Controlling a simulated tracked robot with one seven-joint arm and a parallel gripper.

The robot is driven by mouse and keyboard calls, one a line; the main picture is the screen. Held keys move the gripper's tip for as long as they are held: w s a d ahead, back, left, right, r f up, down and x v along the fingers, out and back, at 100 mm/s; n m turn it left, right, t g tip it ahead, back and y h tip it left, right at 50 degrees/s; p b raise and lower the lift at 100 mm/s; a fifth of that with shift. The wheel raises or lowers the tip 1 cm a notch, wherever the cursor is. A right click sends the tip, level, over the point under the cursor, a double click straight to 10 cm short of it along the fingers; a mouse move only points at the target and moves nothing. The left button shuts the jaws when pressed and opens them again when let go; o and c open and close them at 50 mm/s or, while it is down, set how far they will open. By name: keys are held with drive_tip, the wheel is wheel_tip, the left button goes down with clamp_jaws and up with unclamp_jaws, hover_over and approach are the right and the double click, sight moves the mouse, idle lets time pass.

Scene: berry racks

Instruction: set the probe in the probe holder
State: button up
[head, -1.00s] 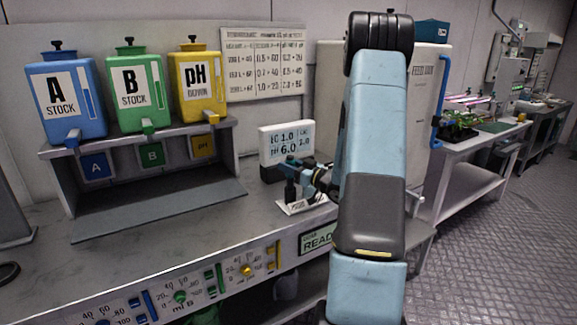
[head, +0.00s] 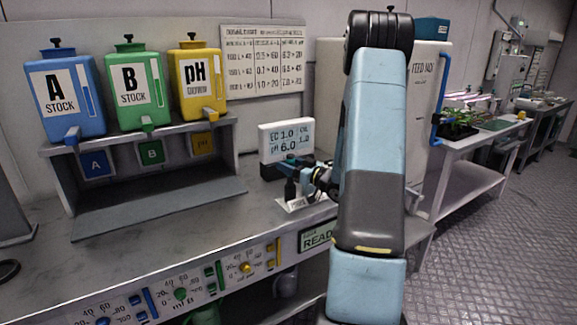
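A dark upright probe (head: 290,189) stands at a small white labelled holder (head: 297,204) on the bench, in front of the meter. It looks upright, but whether it is fully seated is too small to tell. My gripper (head: 306,172) is just behind and to the right of the probe's top, with blue and black parts close to it. My own arm covers much of the gripper's right side. The fingertips are too small and dark to show whether they touch the probe or stand apart.
Stock bottles A (head: 72,98), B (head: 139,88) and pH down (head: 198,80) stand on a shelf at left. A white tank (head: 424,110) stands behind my arm. The bench's left part (head: 140,245) is clear. A dial panel (head: 180,293) runs along its front.

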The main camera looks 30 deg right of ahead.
drive_tip(key=shift+o, duration=1)
drive_tip(key=shift+s, duration=0.1)
drive_tip(key=v, duration=1.3)
drive_tip(key=shift+s+d, duration=0.2)
drive_tip(key=shift+s, duration=0.1)
drive_tip(key=shift+f, duration=0.15)
